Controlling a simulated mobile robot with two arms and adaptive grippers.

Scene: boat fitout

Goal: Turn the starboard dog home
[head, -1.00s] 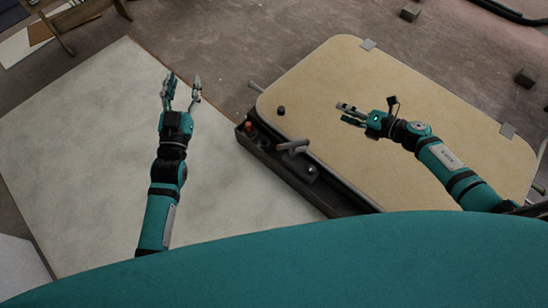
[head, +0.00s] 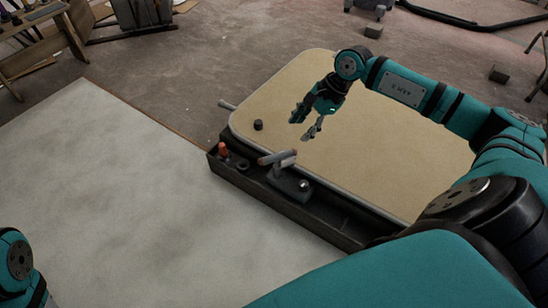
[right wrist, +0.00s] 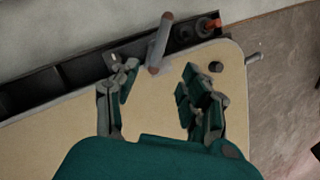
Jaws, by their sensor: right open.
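A tan hatch panel (head: 380,140) with rounded corners and a grey rim lies beside a dark tray. A grey T-shaped handle with a brownish end (head: 278,158) stands near the panel's near edge; it also shows in the right wrist view (right wrist: 161,43). A second grey rod (head: 228,104) sticks out past the panel's left corner. I cannot tell which is the starboard dog. My right gripper (head: 302,129) is open and empty above the panel, pointing down, apart from the T-handle. In the right wrist view its fingers (right wrist: 158,84) are spread, with the handle beyond them.
The dark tray (head: 335,232) runs along the panel's near edge and holds a red-topped piece (head: 223,150). A small black knob (head: 258,125) stands on the panel. A wide pale surface (head: 130,190) at left is clear.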

